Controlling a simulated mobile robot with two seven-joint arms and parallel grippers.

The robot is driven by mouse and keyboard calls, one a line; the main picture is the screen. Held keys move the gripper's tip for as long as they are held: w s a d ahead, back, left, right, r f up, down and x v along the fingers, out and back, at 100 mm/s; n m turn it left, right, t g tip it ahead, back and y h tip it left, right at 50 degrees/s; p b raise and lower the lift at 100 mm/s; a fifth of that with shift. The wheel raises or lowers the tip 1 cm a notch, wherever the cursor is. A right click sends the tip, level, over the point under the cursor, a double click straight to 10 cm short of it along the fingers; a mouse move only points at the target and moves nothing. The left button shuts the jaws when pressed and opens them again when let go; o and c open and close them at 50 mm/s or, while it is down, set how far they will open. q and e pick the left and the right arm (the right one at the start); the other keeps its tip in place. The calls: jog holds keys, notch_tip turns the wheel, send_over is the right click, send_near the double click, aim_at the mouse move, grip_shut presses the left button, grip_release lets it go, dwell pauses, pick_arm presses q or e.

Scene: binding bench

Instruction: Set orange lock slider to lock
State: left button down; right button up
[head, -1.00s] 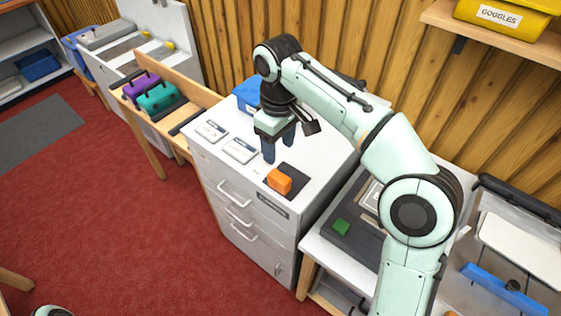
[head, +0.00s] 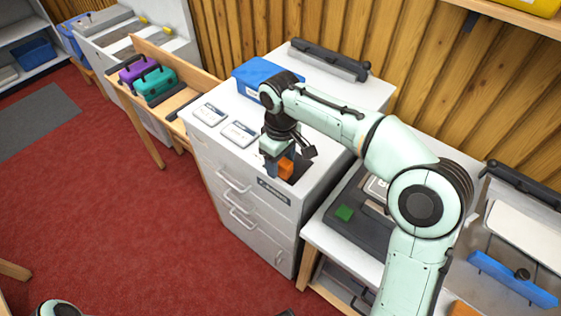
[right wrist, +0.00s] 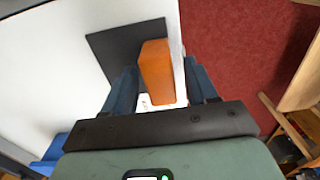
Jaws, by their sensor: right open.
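The orange lock slider (head: 286,168) is a small block on a dark plate on top of the white drawer cabinet (head: 222,148). My right gripper (head: 277,168) is down at the slider and partly covers it in the head view. In the right wrist view the slider (right wrist: 156,72) stands between the two blue fingers of the right gripper (right wrist: 163,88). The fingers are open, with a gap visible on the slider's right. The dark plate (right wrist: 112,48) shows to the slider's left. My left gripper is not in view.
Two white cards (head: 238,134) lie left of the gripper on the cabinet top. A blue box (head: 258,76) and a dark-barred device (head: 330,60) stand behind. Open red floor (head: 120,240) lies in front.

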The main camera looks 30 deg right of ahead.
jog(key=shift+f, duration=0.1)
grip_shut()
jog(key=shift+w+d+p, duration=0.15)
jog(key=shift+d+p, duration=0.15)
jog(key=shift+d, duration=0.1)
jog(key=d, duration=0.1)
jog(key=w+d+p, duration=0.1)
jog(key=d, duration=0.1)
jog(key=shift+w+d+p, duration=0.25)
jog(key=shift+p, duration=0.15)
jog(key=shift+a, duration=0.1)
jog(key=shift+c, duration=0.4)
grip_release()
jog(key=shift+o, duration=0.4)
